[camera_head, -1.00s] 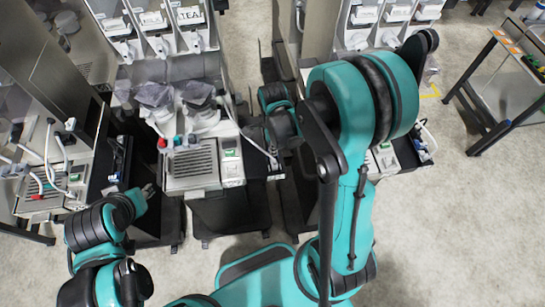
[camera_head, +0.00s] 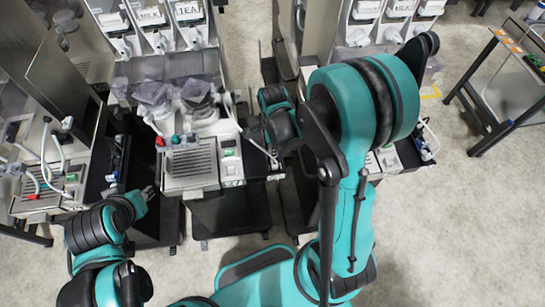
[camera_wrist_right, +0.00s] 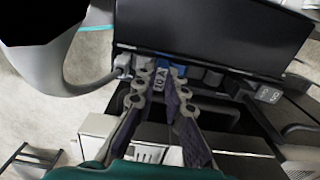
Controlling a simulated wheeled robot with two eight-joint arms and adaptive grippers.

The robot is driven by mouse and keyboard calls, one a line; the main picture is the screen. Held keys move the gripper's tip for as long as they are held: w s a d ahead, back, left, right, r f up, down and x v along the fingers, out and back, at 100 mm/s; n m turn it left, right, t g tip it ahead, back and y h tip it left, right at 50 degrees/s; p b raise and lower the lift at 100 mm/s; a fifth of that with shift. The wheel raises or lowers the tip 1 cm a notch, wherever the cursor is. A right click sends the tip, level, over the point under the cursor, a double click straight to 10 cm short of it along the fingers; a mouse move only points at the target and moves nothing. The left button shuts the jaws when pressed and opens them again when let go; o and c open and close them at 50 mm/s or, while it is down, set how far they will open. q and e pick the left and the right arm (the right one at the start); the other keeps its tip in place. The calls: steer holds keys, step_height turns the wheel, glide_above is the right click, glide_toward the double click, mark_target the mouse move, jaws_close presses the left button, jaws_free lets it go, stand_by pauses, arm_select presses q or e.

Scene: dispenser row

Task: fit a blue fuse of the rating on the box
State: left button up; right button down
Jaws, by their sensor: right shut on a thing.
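My right gripper (camera_head: 272,156) is beside the right front edge of the middle dispenser (camera_head: 190,166) in the head view. In the right wrist view its fingers (camera_wrist_right: 162,79) are closed around a small blue fuse (camera_wrist_right: 163,63).
Other dispensers stand left (camera_head: 45,190) and right (camera_head: 385,158), with hoses and jars. Several dark and grey blocks (camera_wrist_right: 212,78) sit beside the held fuse. A trolley (camera_head: 510,85) stands at the far right. The floor at the front right is clear.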

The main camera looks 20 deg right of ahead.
steer(key=shift+f+b, duration=0.2)
steer(key=shift+b, duration=0.1)
stand_by(0.4)
steer(key=c, duration=1.5)
jaws_free()
steer(key=shift+o, duration=0.3)
steer(key=shift+o, duration=0.7)
step_height(320, 180, up, 7)
steer(key=p, duration=0.5)
steer(key=shift+r, duration=0.1)
